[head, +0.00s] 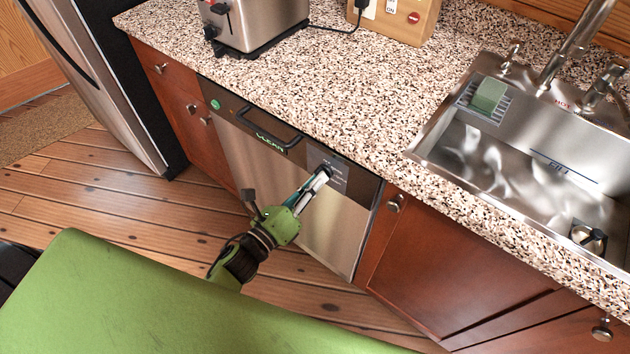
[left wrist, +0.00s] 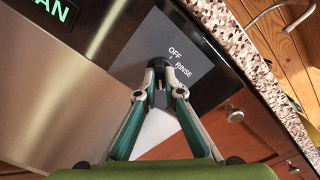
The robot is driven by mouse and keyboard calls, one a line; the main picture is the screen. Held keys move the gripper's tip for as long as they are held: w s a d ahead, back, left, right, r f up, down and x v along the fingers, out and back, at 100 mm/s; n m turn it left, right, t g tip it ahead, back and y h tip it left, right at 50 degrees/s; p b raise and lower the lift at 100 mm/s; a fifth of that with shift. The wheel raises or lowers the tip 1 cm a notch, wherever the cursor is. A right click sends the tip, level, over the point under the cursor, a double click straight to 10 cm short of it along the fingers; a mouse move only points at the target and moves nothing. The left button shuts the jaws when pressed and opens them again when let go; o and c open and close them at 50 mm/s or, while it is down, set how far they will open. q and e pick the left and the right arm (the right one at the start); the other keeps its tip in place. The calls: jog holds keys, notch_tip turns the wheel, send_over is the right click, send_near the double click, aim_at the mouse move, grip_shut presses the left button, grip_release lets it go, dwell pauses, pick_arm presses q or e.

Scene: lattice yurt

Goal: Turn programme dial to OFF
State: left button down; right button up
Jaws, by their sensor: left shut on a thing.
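The dishwasher (head: 239,148) stands under the counter with its steel door shut. Its black control strip has a dark panel (head: 341,178) at the right end. In the left wrist view this panel (left wrist: 142,48) shows the words OFF and RINSE, with another label partly covered. The programme dial (left wrist: 181,73) is small and dark and mostly hidden by the fingertips, so its pointer cannot be read. My left gripper (head: 323,175) is shut on the dial; its fingertips also show in the left wrist view (left wrist: 163,72). My right gripper is in neither view.
A bar handle (head: 268,133) and a green lit display (head: 270,143) sit left of the dial. The speckled counter (head: 350,95) overhangs just above. Red-brown cabinets (head: 440,250) flank the dishwasher; a sink (head: 520,160) is at right. Wooden floor (head: 130,200) lies open at left.

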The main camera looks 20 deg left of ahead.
pick_arm(q)
jog(key=shift+n, duration=0.3)
jog(key=shift+n+p, duration=3.45)
jog(key=shift+n, duration=9.75)
jog(key=c, duration=2.2)
grip_release()
jog(key=shift+o, duration=0.2)
jog(key=shift+s+a, duration=0.1)
